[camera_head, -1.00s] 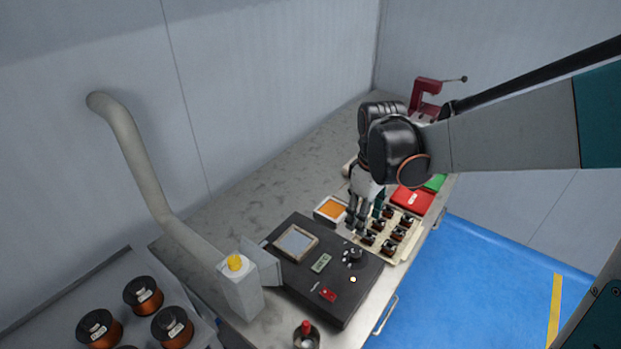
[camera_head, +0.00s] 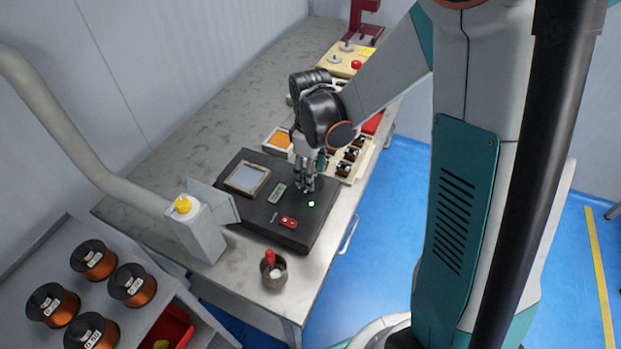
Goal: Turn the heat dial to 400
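The black control box (camera_head: 250,215) lies on the workbench. It carries a framed pale panel, a small green display (camera_head: 277,193) too small to read, and a red switch (camera_head: 288,222). My gripper (camera_head: 304,187) points down with its fingertips at the right part of the box top, where the heat dial was visible earlier. The fingers hide the dial and its markings. I cannot tell whether they touch or grip it. A small green light (camera_head: 311,204) glows just in front of the fingers.
A tray of small coils (camera_head: 345,165) and an orange-filled tray (camera_head: 279,140) sit behind the box. A pot with a red-handled tool (camera_head: 273,270) stands in front. A fume nozzle (camera_head: 198,230) is close on the left. Copper spools (camera_head: 93,260) lie at lower left.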

